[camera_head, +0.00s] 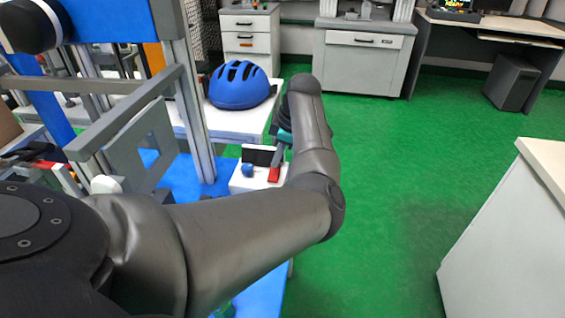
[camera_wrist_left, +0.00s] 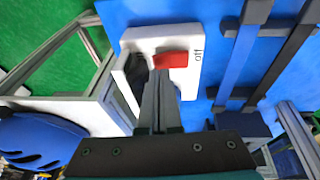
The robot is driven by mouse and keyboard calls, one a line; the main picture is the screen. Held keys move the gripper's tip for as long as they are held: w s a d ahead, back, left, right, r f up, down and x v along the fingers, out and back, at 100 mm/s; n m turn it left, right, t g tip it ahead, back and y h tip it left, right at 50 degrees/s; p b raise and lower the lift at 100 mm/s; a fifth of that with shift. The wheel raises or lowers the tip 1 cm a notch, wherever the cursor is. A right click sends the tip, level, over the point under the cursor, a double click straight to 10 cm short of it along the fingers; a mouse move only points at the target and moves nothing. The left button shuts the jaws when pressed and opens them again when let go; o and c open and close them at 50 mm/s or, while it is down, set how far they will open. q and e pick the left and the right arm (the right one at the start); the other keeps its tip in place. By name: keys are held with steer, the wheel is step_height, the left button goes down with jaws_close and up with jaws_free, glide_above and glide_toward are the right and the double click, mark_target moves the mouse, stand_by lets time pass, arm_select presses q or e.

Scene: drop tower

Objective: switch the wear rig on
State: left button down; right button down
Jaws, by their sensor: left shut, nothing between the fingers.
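A small white box (camera_wrist_left: 190,36) with a red switch (camera_wrist_left: 172,60) and the word "off" printed beside the switch shows in the left wrist view. In the head view the white box (camera_head: 245,184) stands on the blue surface, with a dark panel (camera_head: 262,156), a blue knob (camera_head: 248,171) and the red switch (camera_head: 274,175). My left gripper (camera_wrist_left: 160,76) is shut and empty, its fingertips close to the red switch and covering part of the box. I cannot tell whether they touch. It also shows partly behind my arm in the head view (camera_head: 278,157). My right gripper is out of view.
A blue helmet (camera_head: 239,85) lies on a white table beyond the box. A grey metal frame (camera_head: 188,100) stands to the left. A white cabinet (camera_head: 510,235) is at the right. Green floor (camera_head: 400,150) between is clear.

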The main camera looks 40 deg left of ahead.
arm_select(q)
steer(key=shift+w+a+f, duration=0.1)
steer(key=shift+f, duration=0.3)
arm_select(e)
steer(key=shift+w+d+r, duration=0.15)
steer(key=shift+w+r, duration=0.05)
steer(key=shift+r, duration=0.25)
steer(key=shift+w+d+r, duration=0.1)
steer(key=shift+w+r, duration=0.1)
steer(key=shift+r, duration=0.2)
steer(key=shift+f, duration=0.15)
